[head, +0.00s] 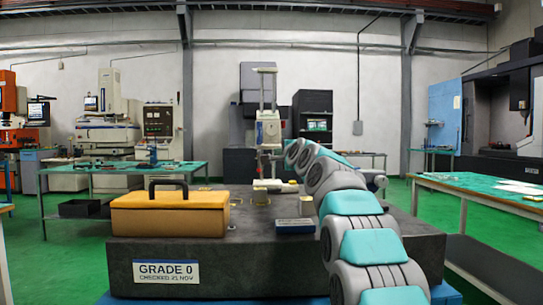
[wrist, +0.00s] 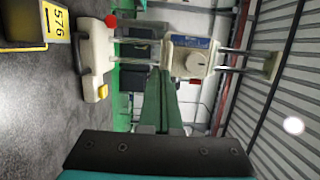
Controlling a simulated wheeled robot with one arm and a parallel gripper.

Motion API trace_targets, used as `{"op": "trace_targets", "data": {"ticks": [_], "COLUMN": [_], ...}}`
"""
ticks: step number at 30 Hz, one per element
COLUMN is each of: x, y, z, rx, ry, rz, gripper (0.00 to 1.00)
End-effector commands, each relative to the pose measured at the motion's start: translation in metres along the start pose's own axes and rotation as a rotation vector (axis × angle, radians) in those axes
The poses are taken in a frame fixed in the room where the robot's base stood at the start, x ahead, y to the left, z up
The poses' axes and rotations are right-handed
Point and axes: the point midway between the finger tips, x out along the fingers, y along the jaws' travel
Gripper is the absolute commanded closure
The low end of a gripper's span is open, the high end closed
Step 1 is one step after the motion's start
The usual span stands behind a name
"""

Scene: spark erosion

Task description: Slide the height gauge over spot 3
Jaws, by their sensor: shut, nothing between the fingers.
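The height gauge (head: 268,130) stands upright toward the back of the dark granite surface plate (head: 400,240), with twin columns and a pale body. In the wrist view the gauge (wrist: 195,62) appears sideways, its pale base (wrist: 95,60) to the left on the plate and its columns running right. My gripper (wrist: 162,72) is shut and empty. Its green fingers point at the gauge's columns just beside the pale body; I cannot tell whether they touch. In the head view my arm hides the fingers. No mark that reads as spot 3 can be made out.
An orange case (head: 170,215) with a black handle takes the plate's left side. A dark block with a yellow "576" label (wrist: 58,23) is left of the gauge base in the wrist view.

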Motion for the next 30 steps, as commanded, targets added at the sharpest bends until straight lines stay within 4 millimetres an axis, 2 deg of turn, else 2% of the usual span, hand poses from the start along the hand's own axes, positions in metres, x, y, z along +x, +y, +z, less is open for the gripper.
{"op": "trace_targets", "data": {"ticks": [1, 24, 30], "x": [-0.003, -0.087, -0.099], "y": [0.002, -0.001, 0.000], "z": [-0.007, -0.004, -0.004], "rx": [0.003, 0.001, 0.000], "ry": [0.000, -0.001, -0.001], "rz": [-0.002, -0.002, 0.000], "gripper": [1.00, 1.00, 1.00]}}
